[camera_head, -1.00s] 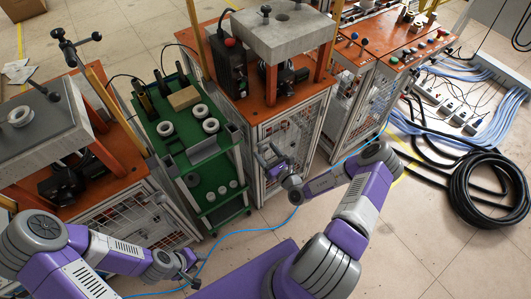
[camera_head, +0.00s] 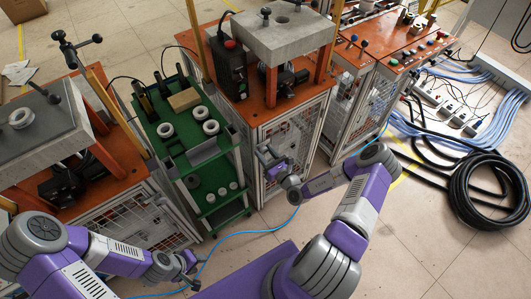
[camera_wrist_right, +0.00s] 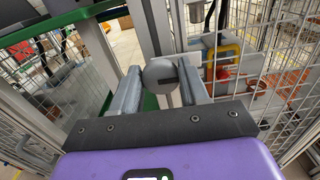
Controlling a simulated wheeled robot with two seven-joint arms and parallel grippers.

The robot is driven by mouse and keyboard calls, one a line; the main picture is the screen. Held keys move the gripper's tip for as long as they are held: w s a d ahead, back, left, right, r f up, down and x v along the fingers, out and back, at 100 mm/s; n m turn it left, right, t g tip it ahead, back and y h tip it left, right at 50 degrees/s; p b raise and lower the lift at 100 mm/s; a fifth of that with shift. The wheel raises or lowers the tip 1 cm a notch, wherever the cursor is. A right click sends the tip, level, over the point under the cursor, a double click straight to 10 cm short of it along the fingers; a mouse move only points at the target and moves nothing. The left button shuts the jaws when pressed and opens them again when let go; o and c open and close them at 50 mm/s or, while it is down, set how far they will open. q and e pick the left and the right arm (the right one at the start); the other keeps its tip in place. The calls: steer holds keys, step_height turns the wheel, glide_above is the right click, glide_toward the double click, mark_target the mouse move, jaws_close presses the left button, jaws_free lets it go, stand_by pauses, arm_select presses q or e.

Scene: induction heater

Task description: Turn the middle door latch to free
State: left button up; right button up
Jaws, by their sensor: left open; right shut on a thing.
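The middle cabinet's mesh door (camera_head: 290,130) faces me below the orange top. Its latch (camera_wrist_right: 160,75) is a round grey knob with a dark slot that lies nearly level in the right wrist view. My right gripper (camera_head: 268,156) is at the door's left edge. In the right wrist view its two fingers (camera_wrist_right: 160,90) are on either side of the knob, shut on it. The gripper hides the latch in the head view. My left gripper (camera_head: 190,270) is open and empty, low over the floor, away from the door.
A green cart (camera_head: 205,170) with white rings stands just left of the middle cabinet. Another orange-topped cabinet (camera_head: 110,185) is at the left and one (camera_head: 395,45) at the right. A blue hose (camera_head: 245,232) crosses the floor. A black cable coil (camera_head: 488,190) lies at the right.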

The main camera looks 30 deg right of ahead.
steer(key=m+p, duration=0.3)
steer(key=shift+r, duration=0.1)
steer(key=m+p, duration=0.2)
steer(key=m, duration=0.3)
steer(key=shift+d, duration=0.15)
steer(key=m, duration=0.3)
steer(key=m+p, duration=0.1)
steer(key=shift+f, duration=0.25)
steer(key=m, duration=0.5)
steer(key=shift+f, duration=0.1)
steer(key=shift+m, duration=0.4)
steer(key=o, duration=1)
steer(key=shift+s+d, duration=0.1)
